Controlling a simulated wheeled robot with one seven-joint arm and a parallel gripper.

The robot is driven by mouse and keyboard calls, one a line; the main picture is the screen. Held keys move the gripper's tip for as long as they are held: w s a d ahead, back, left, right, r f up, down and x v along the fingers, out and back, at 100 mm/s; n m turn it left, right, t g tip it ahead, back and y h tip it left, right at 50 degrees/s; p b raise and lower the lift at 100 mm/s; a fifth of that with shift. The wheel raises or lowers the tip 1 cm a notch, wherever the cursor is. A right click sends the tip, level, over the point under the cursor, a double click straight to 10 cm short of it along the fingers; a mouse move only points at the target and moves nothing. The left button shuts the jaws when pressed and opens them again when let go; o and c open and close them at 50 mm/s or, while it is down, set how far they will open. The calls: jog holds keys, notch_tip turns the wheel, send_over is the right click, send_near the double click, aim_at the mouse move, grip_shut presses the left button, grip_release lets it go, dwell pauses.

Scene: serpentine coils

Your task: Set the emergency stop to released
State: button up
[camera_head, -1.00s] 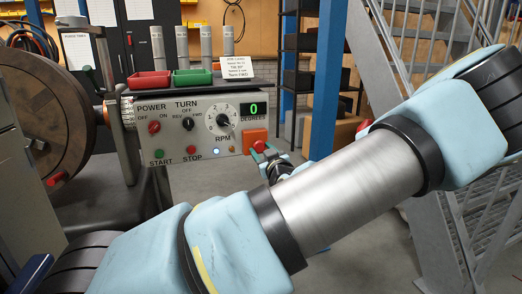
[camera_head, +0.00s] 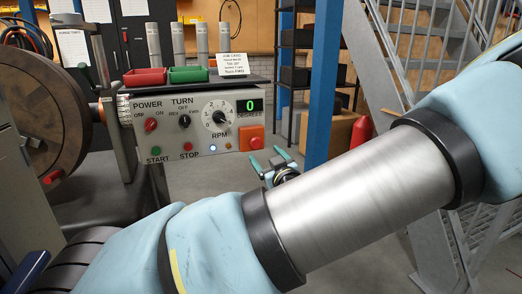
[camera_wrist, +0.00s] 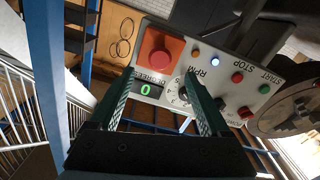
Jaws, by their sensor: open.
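The emergency stop is a red round button (camera_head: 256,142) on an orange-red box at the right end of the grey control panel (camera_head: 200,105). The same button (camera_wrist: 160,61) shows large in the wrist view, beyond the fingertips and roughly between their lines. My gripper (camera_head: 268,160) is just below and right of the button in the head view, with its two green fingers spread apart. In the wrist view the open fingers (camera_wrist: 158,78) hold nothing. No contact with the button shows.
The panel carries a lit "0" degrees display (camera_head: 251,106), an RPM dial (camera_head: 217,117), a power knob (camera_head: 151,125) and start and stop buttons. Red and green trays (camera_head: 189,75) stand on a shelf above. A blue post (camera_head: 322,85) and metal stairs stand to the right.

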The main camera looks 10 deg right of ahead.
jog(key=shift+s+d, duration=0.15)
jog(key=shift+s, duration=0.9)
jog(key=shift+s+d, duration=0.1)
jog(key=shift+s, duration=0.95)
jog(key=a+f+g, duration=0.9)
jog(key=f+g, duration=0.1)
jog(key=f, duration=0.2)
jog(key=s+a+r+m+g+h, duration=0.1)
jog(key=s+a+r+m+g, duration=0.3)
jog(key=a, duration=0.3)
jog(key=s+a+r+m+g+h, duration=0.1)
jog(key=s+a+r+g, duration=0.1)
jog(key=s+a+r, duration=0.35)
notch_tip(320, 180, up, 22)
jog(key=w+a+p, duration=0.1)
jog(key=p, duration=2.1)
jog(key=shift+m, duration=0.3)
jog(key=shift+a, duration=0.1)
